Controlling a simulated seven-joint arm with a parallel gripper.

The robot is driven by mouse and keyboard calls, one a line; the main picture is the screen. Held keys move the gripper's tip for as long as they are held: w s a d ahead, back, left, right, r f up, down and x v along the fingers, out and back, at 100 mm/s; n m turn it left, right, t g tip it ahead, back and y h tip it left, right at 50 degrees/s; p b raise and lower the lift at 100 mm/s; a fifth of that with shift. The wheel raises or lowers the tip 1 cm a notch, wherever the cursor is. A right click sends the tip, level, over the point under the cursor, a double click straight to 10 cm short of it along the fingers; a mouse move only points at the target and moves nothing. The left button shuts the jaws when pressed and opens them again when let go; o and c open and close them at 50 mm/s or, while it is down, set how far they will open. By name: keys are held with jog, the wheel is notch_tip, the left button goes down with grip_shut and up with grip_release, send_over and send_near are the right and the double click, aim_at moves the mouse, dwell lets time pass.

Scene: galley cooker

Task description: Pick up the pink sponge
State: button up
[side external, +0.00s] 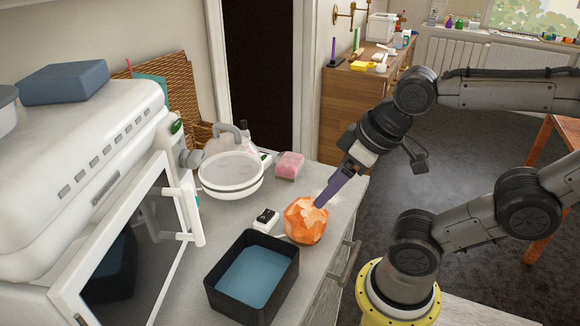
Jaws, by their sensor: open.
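The pink sponge (289,165) lies on the grey counter, near the wall end and to the right of a white round pan. It looks like a small pink block with a paler top. My gripper (323,203) points down and left, its purple fingers at the upper right edge of an orange faceted object (305,221). The gripper is open, in front of and to the right of the sponge and apart from it. I cannot tell whether the fingertips touch the orange object. Nothing covers the sponge in this view.
A white lidded pan (231,173) stands left of the sponge. A small black-and-white switch box (265,220) and a black bin with a blue inside (212,286) lie nearer. A white oven (90,165) has its glass door open on the left. The counter right of the sponge looks clear.

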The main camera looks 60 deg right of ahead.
jog(key=o, duration=0.4)
jog(key=shift+c, duration=0.2)
